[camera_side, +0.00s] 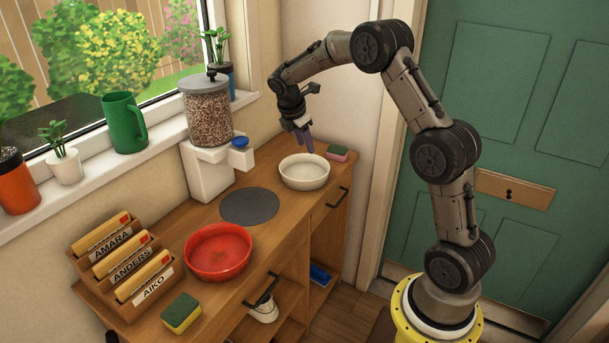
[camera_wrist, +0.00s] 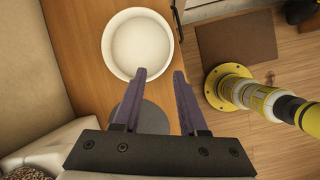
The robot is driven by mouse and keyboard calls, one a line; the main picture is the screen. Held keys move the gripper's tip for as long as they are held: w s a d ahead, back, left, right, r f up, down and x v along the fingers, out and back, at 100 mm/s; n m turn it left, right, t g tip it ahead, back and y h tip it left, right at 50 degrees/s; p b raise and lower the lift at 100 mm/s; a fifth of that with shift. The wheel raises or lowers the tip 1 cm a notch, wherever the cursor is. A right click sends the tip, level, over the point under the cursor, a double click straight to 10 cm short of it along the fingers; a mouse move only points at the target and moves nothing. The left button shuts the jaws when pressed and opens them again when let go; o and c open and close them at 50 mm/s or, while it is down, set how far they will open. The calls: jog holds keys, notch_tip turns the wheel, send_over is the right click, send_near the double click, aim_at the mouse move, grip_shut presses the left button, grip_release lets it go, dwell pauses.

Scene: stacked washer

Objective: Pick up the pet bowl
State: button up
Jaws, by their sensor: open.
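A white round bowl (camera_side: 304,173) sits upright and empty on the wooden counter, towards its far right end. It also shows in the wrist view (camera_wrist: 137,42). A wide red bowl (camera_side: 218,252) sits nearer on the same counter. The frames do not show which of the two is the pet bowl. My gripper (camera_side: 308,148) is above the white bowl, pointing down, with purple fingers. In the wrist view my gripper (camera_wrist: 160,74) is open and empty. Its left fingertip overlaps the bowl's near rim there, and its right fingertip lies just outside the rim. Contact is not visible.
A dark round mat (camera_side: 249,206) lies between the bowls. A pink-and-green sponge (camera_side: 338,153) lies behind the white bowl. A seed-filled dispenser (camera_side: 208,130) stands left by the window. A letter rack (camera_side: 123,265) and a yellow-green sponge (camera_side: 181,312) occupy the near end.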

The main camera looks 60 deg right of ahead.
send_over(320, 177)
jog(key=w+a, duration=0.1)
notch_tip(320, 177, down, 10)
jog(key=shift+a+r, duration=0.15)
jog(key=shift+r, duration=0.1)
jog(key=x, duration=0.4)
jog(key=shift+s+a+f, duration=0.15)
jog(key=shift+s+f, duration=0.1)
jog(key=shift+s, duration=0.15)
jog(key=shift+d+f, duration=0.25)
jog(key=shift+f, duration=0.25)
grip_shut()
jog(key=shift+w+r, duration=0.15)
